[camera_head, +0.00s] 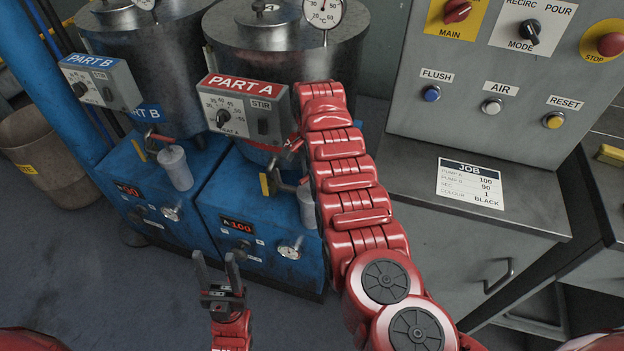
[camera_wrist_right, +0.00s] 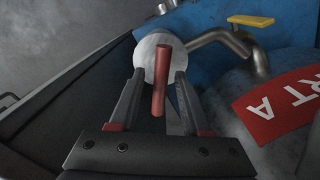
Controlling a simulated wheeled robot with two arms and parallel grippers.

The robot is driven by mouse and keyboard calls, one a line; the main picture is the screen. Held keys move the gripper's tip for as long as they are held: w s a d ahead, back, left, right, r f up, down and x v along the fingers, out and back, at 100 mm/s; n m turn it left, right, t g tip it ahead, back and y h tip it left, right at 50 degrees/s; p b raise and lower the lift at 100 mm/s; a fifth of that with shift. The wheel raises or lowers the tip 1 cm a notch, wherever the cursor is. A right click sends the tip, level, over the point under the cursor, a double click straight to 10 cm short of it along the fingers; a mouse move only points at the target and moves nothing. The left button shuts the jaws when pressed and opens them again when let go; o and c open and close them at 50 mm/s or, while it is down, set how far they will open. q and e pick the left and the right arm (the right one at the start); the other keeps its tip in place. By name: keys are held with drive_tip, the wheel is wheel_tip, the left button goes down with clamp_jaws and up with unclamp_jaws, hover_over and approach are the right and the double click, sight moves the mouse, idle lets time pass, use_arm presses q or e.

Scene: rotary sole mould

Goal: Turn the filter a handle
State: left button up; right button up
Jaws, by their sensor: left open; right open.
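The filter A canister (camera_head: 306,205) is a pale cylinder under the PART A tank, mostly behind my right arm in the head view. In the right wrist view its round grey top (camera_wrist_right: 147,57) lies beyond the fingers. A red bar handle (camera_wrist_right: 161,82) stands between the two open fingers of my right gripper (camera_wrist_right: 158,76), with gaps at both sides. In the head view my right gripper is hidden by its own arm. My left gripper (camera_head: 216,262) is open and empty, low in front of the blue pump units.
The PART A tank (camera_head: 285,55) and PART B tank (camera_head: 140,50) stand at the back. A similar filter B (camera_head: 175,168) hangs left of filter A. A yellow handle (camera_wrist_right: 251,20) on a pipe is near. The grey control cabinet (camera_head: 490,130) stands right of my right arm.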

wheel_tip(320, 180, up, 15)
idle(0.7)
